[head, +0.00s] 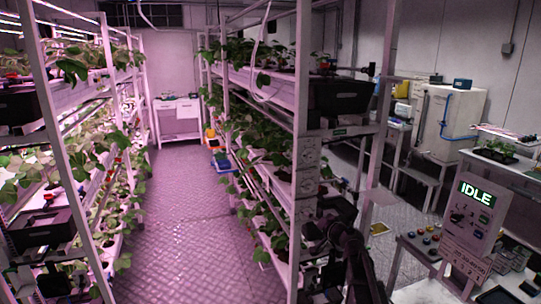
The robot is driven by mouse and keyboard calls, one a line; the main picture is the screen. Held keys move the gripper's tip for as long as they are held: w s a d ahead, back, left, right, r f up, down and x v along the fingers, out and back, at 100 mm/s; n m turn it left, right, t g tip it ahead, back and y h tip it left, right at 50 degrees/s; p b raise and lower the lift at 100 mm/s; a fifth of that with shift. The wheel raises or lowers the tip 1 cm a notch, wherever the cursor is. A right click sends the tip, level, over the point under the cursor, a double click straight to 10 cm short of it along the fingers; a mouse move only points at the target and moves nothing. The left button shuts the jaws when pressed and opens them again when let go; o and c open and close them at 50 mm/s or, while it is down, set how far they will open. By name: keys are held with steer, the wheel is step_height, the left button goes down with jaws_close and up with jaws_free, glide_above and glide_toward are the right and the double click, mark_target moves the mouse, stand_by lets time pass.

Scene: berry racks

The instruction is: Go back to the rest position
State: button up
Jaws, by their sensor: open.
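My dark arm (352,262) rises at the lower middle right, in front of the end of the central rack (297,130). My gripper (314,236) is a dark shape beside that rack's end post, left of the arm. It is open, and I see nothing held in it. Its fingertips are hard to make out against the dark parts around it.
A left rack (60,130) and the central rack carry green plants on several levels. The aisle floor (175,215) between them is mostly clear, with a small blue tray (222,162) at its right side. A control panel reading IDLE (475,193) stands at right.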

steer(key=s+a+f+n+g+h, duration=0.1)
steer(key=s+a+f+n+g, duration=0.35)
steer(key=s+f+g, duration=0.7)
steer(key=s+d+f+g+h, duration=0.1)
steer(key=s+d+f+h, duration=0.1)
steer(key=s, duration=0.7)
steer(key=s+d+f+g+h, duration=0.1)
steer(key=s+d+f+h, duration=0.1)
steer(key=s, duration=0.6)
steer(key=d+h, duration=0.1)
steer(key=h, duration=0.1)
steer(key=shift+s+m+g+h, duration=0.35)
steer(key=shift+h, duration=0.05)
steer(key=shift+d, duration=0.1)
steer(key=shift+c, duration=1.3)
